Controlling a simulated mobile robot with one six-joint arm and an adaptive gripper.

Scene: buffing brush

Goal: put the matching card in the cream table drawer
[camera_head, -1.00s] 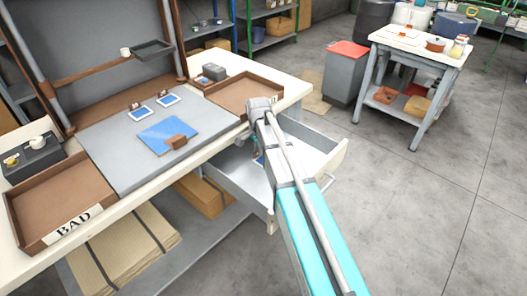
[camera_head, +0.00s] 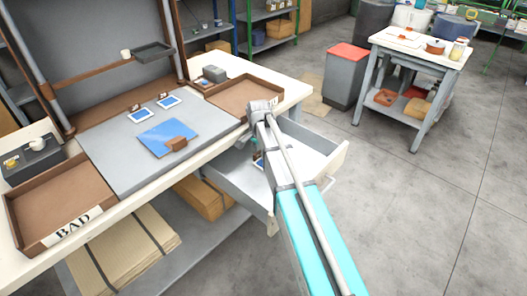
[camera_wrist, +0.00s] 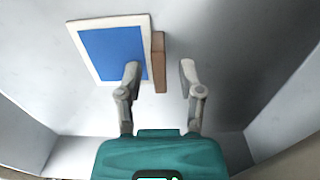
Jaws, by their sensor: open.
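A blue card with a white border (camera_wrist: 112,45) and a brown grip block (camera_wrist: 159,62) lies in the open drawer (camera_head: 222,174) of the cream table (camera_head: 292,96). A small part of this card (camera_head: 259,163) shows in the head view. My gripper (camera_wrist: 160,68) is open inside the drawer, its fingers apart on either side of the brown block; I cannot tell whether they touch it. In the head view my arm hides most of the gripper. Two small blue cards (camera_head: 139,113) (camera_head: 168,101) and a larger blue plate (camera_head: 167,138) are on the grey board.
A brown tray marked BAD (camera_head: 50,190) is at the left and another brown tray (camera_head: 245,94) at the back right of the table. Cardboard (camera_head: 125,250) lies on the shelf below. A grey bin (camera_head: 352,75) and a cart (camera_head: 415,60) stand beyond. The floor at right is clear.

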